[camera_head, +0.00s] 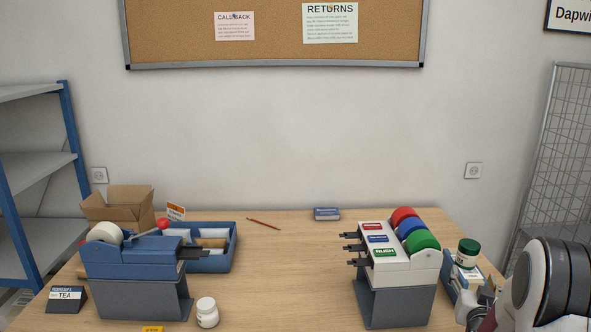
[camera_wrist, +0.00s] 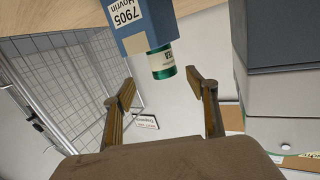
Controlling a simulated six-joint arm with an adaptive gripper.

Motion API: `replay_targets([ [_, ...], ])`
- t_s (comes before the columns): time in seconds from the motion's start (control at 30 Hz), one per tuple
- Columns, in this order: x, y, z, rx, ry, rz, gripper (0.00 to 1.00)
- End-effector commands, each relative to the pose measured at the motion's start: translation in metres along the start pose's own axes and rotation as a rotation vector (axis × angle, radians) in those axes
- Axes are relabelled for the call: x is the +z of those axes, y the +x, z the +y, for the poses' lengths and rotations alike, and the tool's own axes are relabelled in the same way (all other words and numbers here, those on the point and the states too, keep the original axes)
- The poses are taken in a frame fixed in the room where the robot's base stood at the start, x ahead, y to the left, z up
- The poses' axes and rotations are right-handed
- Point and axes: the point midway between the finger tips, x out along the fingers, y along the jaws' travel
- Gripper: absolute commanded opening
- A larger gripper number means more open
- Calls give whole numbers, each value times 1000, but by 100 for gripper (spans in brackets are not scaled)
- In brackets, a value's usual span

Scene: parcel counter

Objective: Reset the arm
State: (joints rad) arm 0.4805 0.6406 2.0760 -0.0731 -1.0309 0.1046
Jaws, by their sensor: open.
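My gripper (camera_wrist: 163,86) is open in the wrist view, its two fingers spread apart with nothing held between them. A jar with a green lid (camera_wrist: 162,72) shows just ahead of the fingertips, in front of a blue bin (camera_wrist: 150,22) labelled 7905; this view is turned over. In the head view my arm (camera_head: 555,285) is at the lower right corner, beside the green-lidded jar (camera_head: 468,253) and the blue bin (camera_head: 447,272). My fingers are hard to make out there.
A dispenser with red, blue and green rolls (camera_head: 395,270) stands left of my arm. A blue tape dispenser (camera_head: 135,258), blue tray (camera_head: 232,250), cardboard box (camera_head: 120,207) and white bottle (camera_head: 207,313) are at left. The middle counter (camera_head: 285,280) is clear. A wire rack (camera_head: 560,150) stands right.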

Motion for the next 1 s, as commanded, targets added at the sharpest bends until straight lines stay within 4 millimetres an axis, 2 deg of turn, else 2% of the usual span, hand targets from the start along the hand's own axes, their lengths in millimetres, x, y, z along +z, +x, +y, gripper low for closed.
replay_targets([
  [0.27,19,-25,-3,58,141,-197,58],
  [0.53,34,-63,-15,112,267,-384,58],
  [0.67,33,-85,-28,117,294,-456,58],
  [1.0,8,-141,-69,57,234,-569,58],
])
